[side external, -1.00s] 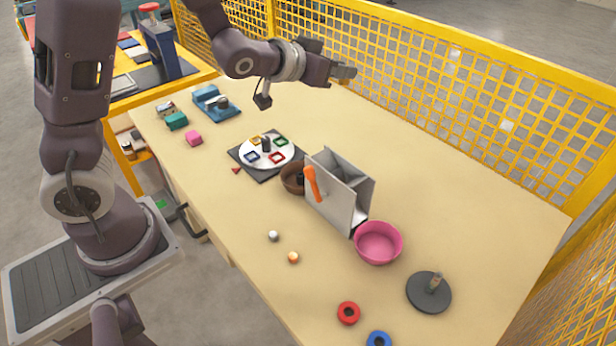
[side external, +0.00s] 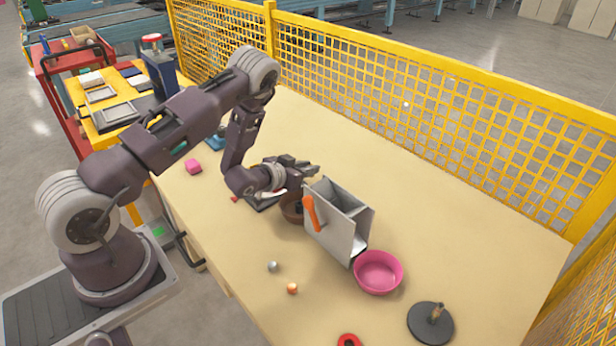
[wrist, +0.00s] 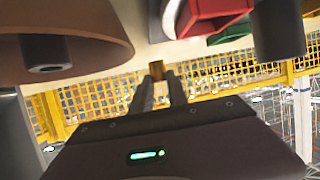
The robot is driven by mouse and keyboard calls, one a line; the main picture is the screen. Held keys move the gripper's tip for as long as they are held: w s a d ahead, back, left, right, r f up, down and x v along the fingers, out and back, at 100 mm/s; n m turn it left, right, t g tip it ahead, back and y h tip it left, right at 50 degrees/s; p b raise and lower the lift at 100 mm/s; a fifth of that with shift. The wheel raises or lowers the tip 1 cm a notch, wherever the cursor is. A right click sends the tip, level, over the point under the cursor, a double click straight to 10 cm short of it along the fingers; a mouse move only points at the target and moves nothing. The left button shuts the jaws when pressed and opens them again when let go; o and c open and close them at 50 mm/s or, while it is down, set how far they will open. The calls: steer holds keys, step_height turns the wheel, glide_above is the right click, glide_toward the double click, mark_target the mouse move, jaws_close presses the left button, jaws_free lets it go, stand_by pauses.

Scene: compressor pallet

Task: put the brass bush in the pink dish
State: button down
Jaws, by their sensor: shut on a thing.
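My gripper (wrist: 160,82) is shut on the brass bush (wrist: 157,70), a small gold-coloured piece at its fingertips in the wrist view. In the side view my gripper (side external: 312,170) hangs above the table, behind and left of the grey open-topped box; I cannot make out the bush there. The pink dish (side external: 378,287) stands on the table to the right of the box, apart from my gripper. It looks empty.
The grey box (side external: 333,232) with an orange handle (side external: 311,213) stands between my gripper and the dish. A brown bowl (side external: 291,213) is close below my gripper. A dark disc with a post (side external: 430,326) stands front right. Small balls lie left of the dish.

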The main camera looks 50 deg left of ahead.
mark_target(307, 183)
steer(key=shift+f, duration=1.35)
steer(key=shift+f, duration=0.15)
steer(key=c, duration=1.3)
jaws_free()
